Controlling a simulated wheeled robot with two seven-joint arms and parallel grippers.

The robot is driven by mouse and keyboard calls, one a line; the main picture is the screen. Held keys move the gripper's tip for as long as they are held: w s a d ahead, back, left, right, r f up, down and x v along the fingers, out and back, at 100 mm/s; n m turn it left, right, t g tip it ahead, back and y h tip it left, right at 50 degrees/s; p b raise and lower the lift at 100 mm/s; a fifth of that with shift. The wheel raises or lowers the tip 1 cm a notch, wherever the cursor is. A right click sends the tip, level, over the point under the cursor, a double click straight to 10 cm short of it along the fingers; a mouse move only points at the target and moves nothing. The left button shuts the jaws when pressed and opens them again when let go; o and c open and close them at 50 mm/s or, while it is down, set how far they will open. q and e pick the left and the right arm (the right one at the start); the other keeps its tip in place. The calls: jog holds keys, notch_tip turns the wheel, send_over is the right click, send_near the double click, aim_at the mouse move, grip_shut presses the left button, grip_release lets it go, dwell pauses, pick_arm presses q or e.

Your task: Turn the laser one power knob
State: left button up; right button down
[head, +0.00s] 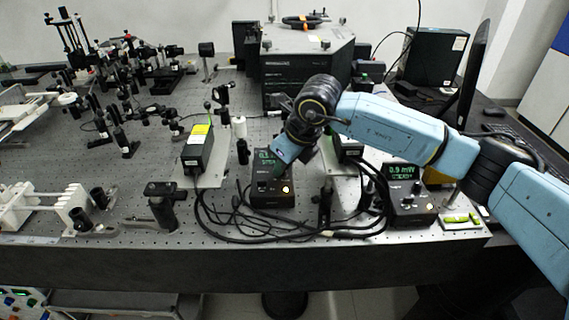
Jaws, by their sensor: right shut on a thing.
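A black laser power controller (270,199) stands near the front edge of the bench, with a lit green display, partly covered, and a glowing round button. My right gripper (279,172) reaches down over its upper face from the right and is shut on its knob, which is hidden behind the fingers. A second similar controller (409,207) stands to the right; its display reads 0.9 mW and STEADY, and nothing touches it. I cannot read a laser number on either box. My left gripper is not in view.
Black cables (225,222) loop along the bench around both controllers. A black laser head with a yellow label (197,152) stands left of my gripper. A large black spectrometer (306,66) is behind.

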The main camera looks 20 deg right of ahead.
jog(key=shift+r, duration=0.1)
dwell(0.3)
jog(key=c, duration=1.3)
grip_release()
jog(key=shift+c, duration=0.2)
jog(key=v, duration=1.3)
jog(key=shift+s+p, duration=0.15)
jog(key=shift+p, duration=0.15)
jog(key=shift+r, duration=0.1)
